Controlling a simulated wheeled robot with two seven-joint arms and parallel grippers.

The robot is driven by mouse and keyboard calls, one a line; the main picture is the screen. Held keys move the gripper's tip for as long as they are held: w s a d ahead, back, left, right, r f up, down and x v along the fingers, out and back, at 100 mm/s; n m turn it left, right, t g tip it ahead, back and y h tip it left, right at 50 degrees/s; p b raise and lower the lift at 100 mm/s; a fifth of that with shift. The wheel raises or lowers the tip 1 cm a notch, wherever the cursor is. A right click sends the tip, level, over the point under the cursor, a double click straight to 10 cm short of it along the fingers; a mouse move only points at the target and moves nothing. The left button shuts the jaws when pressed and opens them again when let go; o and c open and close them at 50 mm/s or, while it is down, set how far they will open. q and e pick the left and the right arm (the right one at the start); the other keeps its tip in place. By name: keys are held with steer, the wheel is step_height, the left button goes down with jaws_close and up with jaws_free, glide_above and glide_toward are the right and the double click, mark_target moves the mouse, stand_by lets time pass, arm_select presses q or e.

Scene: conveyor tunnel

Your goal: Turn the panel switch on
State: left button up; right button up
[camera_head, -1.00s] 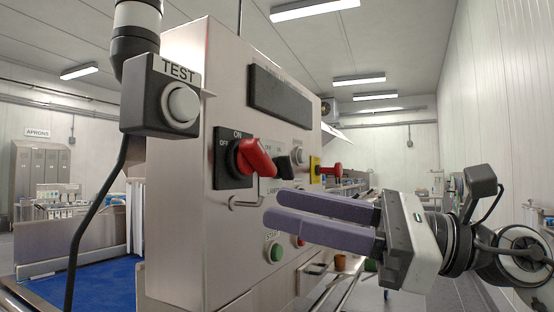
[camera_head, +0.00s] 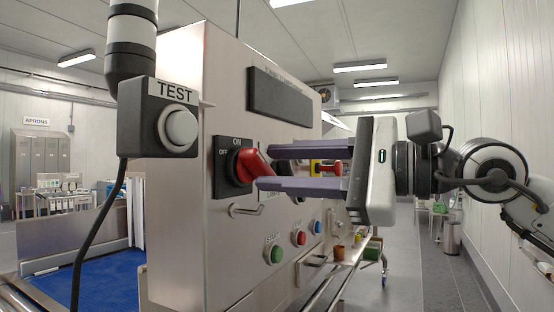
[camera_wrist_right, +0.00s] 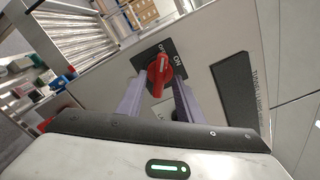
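The panel switch is a red rotary knob (camera_head: 247,165) on a black plate (camera_head: 221,185) marked ON at the top and OFF at the left. In the wrist view the knob (camera_wrist_right: 159,78) has a white mark at its end near the OFF label. My right gripper (camera_head: 264,168) is open in front of the switch, its purple fingers pointing at the panel. In the wrist view the right gripper's fingertips (camera_wrist_right: 157,84) lie on either side of the knob; whether they touch it I cannot tell. My left gripper is out of view.
A grey TEST button box (camera_head: 172,118) hangs close at the left.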

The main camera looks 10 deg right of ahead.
steer(key=shift+w+a, duration=0.3)
steer(key=shift+a, duration=0.15)
jaws_close()
